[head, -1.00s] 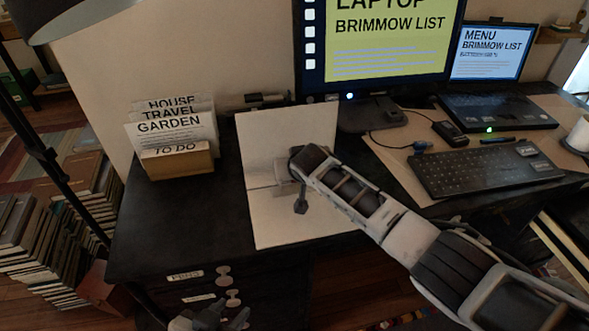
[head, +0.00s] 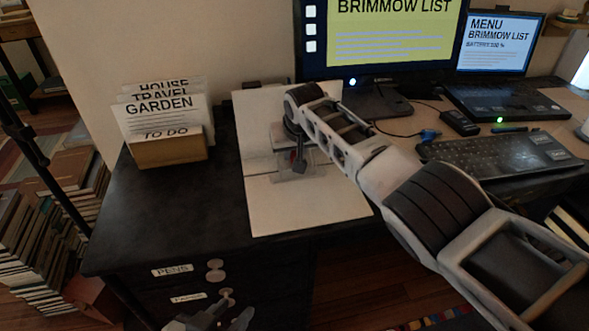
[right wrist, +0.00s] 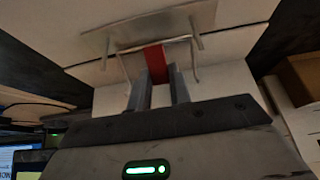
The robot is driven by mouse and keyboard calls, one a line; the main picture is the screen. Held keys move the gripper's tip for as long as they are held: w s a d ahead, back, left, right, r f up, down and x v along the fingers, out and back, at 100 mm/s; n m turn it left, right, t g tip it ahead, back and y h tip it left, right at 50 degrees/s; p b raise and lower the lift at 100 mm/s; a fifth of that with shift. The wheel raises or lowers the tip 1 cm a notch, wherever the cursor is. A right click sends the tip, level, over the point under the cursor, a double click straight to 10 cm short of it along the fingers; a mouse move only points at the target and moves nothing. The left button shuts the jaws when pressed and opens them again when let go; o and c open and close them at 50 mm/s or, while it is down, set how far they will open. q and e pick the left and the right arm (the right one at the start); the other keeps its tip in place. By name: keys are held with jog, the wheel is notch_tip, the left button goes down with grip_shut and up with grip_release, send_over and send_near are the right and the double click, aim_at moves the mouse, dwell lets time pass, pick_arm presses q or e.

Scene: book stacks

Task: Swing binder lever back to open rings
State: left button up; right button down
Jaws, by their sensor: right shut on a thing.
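A white binder (head: 335,208) lies spread open on the dark desk, in the middle of the head view. Its metal ring plate (right wrist: 150,25) and thin ring wires show in the right wrist view. The red lever (right wrist: 155,60) stands at the plate's edge. My right gripper (right wrist: 158,88) is shut on the lever, one finger on each side. In the head view my right gripper (head: 299,162) hangs over the binder's middle and hides part of the mechanism. I cannot tell whether the rings are closed. My left gripper (head: 236,307) is empty and open at the bottom, before the drawers.
A letter holder (head: 170,150) with cards stands left of the binder. A monitor (head: 400,40) stands behind, with a keyboard (head: 500,155) and laptop (head: 505,100) to the right. The drawer front (head: 185,280) is below the desk edge. Desk between holder and binder is clear.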

jog(key=shift+a+f+b, duration=0.1)
jog(key=shift+f+b, duration=0.25)
jog(key=shift+b, duration=0.75)
jog(key=shift+s+r+g+b, duration=0.1)
jog(key=shift+r+g+b, duration=0.1)
jog(key=shift+g+b, duration=0.1)
pick_arm(q)
jog(key=shift+d+f+t, duration=0.15)
jog(key=shift+f+t, duration=0.15)
jog(key=shift+f, duration=0.5)
pick_arm(e)
jog(key=c, duration=1.6)
grip_release()
jog(key=shift+a, duration=0.1)
jog(key=shift+o, duration=0.2)
pick_arm(q)
jog(key=shift+r, duration=0.15)
pick_arm(e)
jog(key=shift+r, duration=0.15)
